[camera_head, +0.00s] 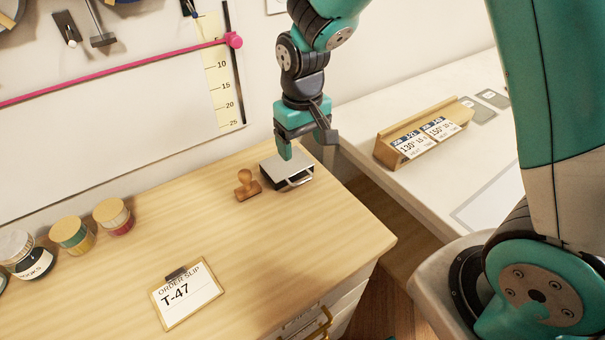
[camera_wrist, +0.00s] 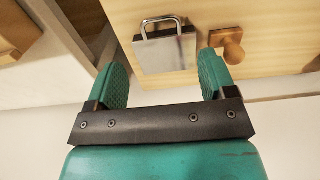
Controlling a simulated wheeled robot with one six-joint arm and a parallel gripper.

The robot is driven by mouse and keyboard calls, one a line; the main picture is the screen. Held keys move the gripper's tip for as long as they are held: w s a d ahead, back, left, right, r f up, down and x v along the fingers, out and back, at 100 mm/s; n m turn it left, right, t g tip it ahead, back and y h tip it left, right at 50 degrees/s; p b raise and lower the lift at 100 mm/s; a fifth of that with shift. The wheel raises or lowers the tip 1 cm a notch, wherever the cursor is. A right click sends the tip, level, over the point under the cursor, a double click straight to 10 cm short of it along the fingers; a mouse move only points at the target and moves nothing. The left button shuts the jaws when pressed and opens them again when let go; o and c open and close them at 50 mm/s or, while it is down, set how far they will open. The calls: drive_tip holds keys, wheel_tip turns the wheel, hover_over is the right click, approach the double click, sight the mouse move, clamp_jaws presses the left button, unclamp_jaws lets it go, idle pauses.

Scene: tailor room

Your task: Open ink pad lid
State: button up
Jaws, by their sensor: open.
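The ink pad (camera_head: 287,174) is a small box with a silver-grey lid near the back right of the wooden worktop. A metal loop handle (camera_head: 300,181) stands out from its front edge. In the wrist view the ink pad (camera_wrist: 166,55) lies beyond and between my fingers, its loop handle (camera_wrist: 160,24) on the far side. The lid looks shut. My gripper (camera_head: 301,152) is open and points down just over the back of the ink pad. In the wrist view my gripper (camera_wrist: 163,80) has nothing between its fingers, and I cannot tell whether a finger touches the lid.
A wooden stamp (camera_head: 247,185) stands just left of the ink pad. Several jars (camera_head: 113,216) stand at the worktop's left, and an order slip clipboard (camera_head: 186,294) lies at the front. A wooden card holder (camera_head: 424,135) is on the white table to the right. The worktop's middle is clear.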

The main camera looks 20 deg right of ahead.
sight(303, 181)
wheel_tip(303, 181, down, 10)
drive_tip(key=shift+r+p, duration=0.15)
drive_tip(key=shift+p, duration=0.2)
